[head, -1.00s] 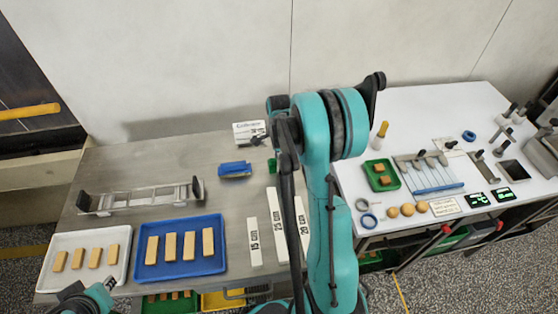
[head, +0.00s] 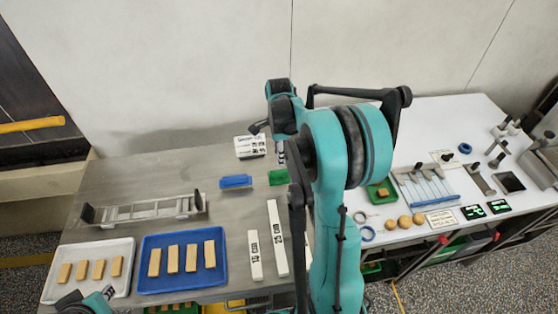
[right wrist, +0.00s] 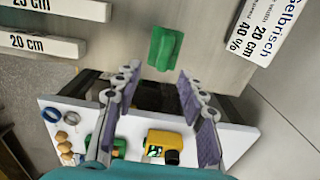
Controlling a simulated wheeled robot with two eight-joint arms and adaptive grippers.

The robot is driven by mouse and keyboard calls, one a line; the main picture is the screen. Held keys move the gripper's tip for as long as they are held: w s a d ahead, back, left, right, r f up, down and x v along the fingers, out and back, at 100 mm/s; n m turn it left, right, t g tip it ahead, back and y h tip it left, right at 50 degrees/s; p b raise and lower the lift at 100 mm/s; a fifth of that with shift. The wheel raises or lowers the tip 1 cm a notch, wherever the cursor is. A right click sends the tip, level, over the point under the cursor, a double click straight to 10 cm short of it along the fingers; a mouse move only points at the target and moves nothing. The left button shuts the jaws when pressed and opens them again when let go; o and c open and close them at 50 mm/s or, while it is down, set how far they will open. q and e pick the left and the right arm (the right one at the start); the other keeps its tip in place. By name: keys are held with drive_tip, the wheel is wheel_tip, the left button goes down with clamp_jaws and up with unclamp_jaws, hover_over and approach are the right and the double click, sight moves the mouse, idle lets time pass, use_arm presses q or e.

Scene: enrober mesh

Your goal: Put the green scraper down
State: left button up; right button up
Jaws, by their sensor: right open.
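The green scraper (head: 277,178) lies on the grey metal table, just right of a blue scraper (head: 236,181). In the right wrist view the green scraper (right wrist: 165,47) sits beyond my fingertips, apart from them. My right gripper (right wrist: 158,72) is open with nothing between its fingers. In the head view my right arm hides most of that gripper. My left gripper (head: 85,303) shows only in part at the bottom left, near the white tray; its fingers cannot be made out.
White (head: 126,252) and blue (head: 221,240) trays hold tan bars. A metal rack (head: 145,209) stands behind them. Labelled white strips (head: 278,237) lie right of the trays. A white sign block (head: 250,147) stands behind the scrapers. A white table (head: 450,112) with tools adjoins at right.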

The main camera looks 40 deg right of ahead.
drive_tip(key=s+a+r+n+t, duration=0.1)
drive_tip(key=s+a+r+n, duration=0.1)
drive_tip(key=a+r+n, duration=0.3)
drive_tip(key=s+a+r+n+t, duration=0.2)
drive_tip(key=s+a+r+n, duration=0.1)
drive_tip(key=a+n, duration=0.3)
drive_tip(key=s+a+n+t, duration=0.4)
drive_tip(key=s+a+n, duration=0.4)
drive_tip(key=a+n, duration=0.4)
drive_tip(key=shift+s+a+f+n, duration=0.15)
drive_tip(key=shift+s+n, duration=0.15)
drive_tip(key=shift+n, duration=0.1)
drive_tip(key=shift+f, duration=0.15)
